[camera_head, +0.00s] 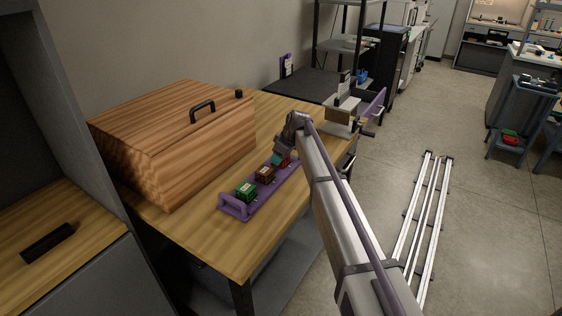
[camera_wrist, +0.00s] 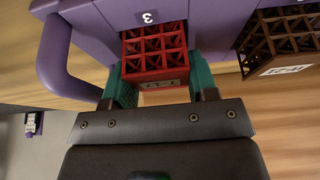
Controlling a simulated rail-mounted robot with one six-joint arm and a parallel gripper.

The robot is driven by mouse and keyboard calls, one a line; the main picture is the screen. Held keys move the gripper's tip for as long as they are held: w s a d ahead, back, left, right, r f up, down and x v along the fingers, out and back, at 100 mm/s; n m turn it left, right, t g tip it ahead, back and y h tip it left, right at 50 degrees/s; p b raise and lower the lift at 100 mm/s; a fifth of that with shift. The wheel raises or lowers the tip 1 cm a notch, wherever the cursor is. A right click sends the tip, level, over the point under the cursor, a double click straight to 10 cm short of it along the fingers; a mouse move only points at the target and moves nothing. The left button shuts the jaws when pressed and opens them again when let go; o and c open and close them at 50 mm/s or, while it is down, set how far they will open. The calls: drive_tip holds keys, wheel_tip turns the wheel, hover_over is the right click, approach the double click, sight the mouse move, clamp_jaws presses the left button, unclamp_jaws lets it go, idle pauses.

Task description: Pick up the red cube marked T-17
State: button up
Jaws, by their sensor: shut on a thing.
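The red lattice cube (camera_wrist: 155,50) sits at the purple tray's slot marked 3 in the wrist view, with a pale label on its near face that is too small to read surely. In the head view only a bit of the red cube (camera_head: 284,161) shows at the far end of the tray (camera_head: 232,207). My gripper (camera_wrist: 158,82) has its teal fingers on both sides of the red cube and is shut on it. The gripper also shows in the head view (camera_head: 280,158). I cannot tell whether the cube is clear of the tray.
A brown lattice cube (camera_head: 265,174) and a green one (camera_head: 245,190) sit in the same tray. A wooden box with a handle (camera_head: 175,140) stands behind the tray. A grey and white device (camera_head: 343,112) stands further right on the wooden table (camera_head: 190,229).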

wheel_tip(320, 180, up, 10)
drive_tip(key=p, duration=1)
drive_tip(key=shift+r, duration=0.1)
